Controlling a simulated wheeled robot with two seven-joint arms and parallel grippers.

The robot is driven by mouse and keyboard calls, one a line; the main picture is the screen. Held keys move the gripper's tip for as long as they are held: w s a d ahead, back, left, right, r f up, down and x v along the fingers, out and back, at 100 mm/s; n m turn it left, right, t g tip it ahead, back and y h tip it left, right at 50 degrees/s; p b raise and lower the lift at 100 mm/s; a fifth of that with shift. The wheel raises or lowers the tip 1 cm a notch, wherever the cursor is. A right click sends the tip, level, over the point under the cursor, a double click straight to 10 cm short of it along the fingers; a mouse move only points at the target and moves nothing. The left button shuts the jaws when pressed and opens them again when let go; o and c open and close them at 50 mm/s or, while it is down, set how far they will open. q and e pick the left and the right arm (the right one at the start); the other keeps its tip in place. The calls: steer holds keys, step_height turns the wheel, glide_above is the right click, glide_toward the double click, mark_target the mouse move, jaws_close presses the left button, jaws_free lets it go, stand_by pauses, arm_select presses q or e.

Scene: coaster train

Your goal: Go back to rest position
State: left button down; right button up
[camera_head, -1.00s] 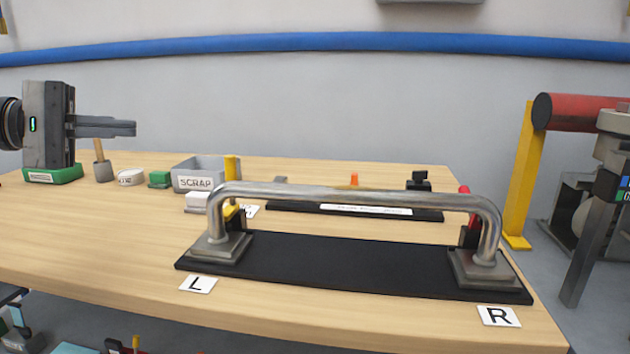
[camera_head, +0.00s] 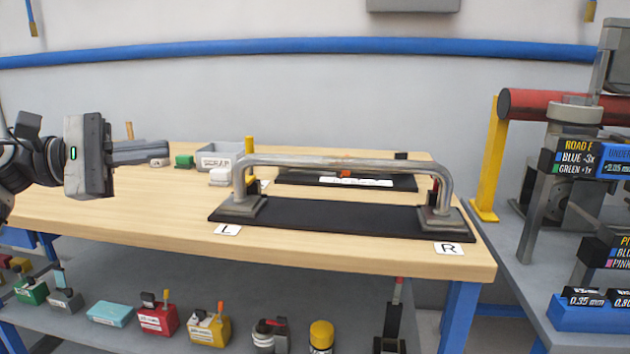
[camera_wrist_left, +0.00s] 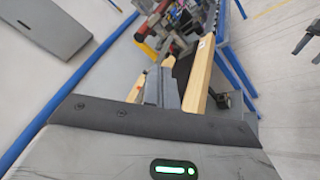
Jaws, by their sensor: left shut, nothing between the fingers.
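My left gripper (camera_head: 168,150) shows at the left of the head view, its arm coming in from the left edge. Its fingers are together, point right and hold nothing. It appears above the left part of the wooden table (camera_head: 120,215), apart from the things on it. The left wrist view shows its closed fingers (camera_wrist_left: 162,88) with a strip of the table behind. My right gripper is not in view. A bent metal tube (camera_head: 340,162) stands on a black base plate (camera_head: 330,218) between the L label (camera_head: 228,230) and the R label (camera_head: 448,248).
A grey SCRAP bin (camera_head: 218,158), a green block (camera_head: 184,161) and a white block (camera_head: 219,176) stand at the table's back left. A lower shelf holds several tools, including a red box (camera_head: 158,320). A yellow post (camera_head: 488,170) and a rack of signs (camera_head: 590,160) stand at right.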

arm_select(q)
steer(key=s+d+f+m+t+y+p, duration=0.3)
steer(key=f+m+t, duration=0.5)
steer(key=m, duration=0.9)
steer(key=s+d+f+m+t+y+p, duration=0.15)
steer(key=d+f+m+t+y, duration=0.3)
steer(key=f+m, duration=0.95)
steer(key=s+d+f+n+g+y+p, duration=0.1)
steer(key=s+f+n+g+y+p, duration=0.1)
steer(key=s+f+n, duration=0.5)
steer(key=s+d+f+n+g+y+p, duration=0.1)
steer(key=s+f+n+g+y, duration=0.3)
steer(key=s+f+n, duration=0.3)
steer(key=s+n+g, duration=0.1)
steer(key=s+n, duration=0.4)
steer(key=shift+s+f+p, duration=0.25)
steer(key=shift+s+p, duration=0.05)
steer(key=shift+p, duration=0.1)
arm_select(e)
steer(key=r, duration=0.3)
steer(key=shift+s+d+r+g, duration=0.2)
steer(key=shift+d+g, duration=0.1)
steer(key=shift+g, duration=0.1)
arm_select(q)
steer(key=shift+d, duration=0.1)
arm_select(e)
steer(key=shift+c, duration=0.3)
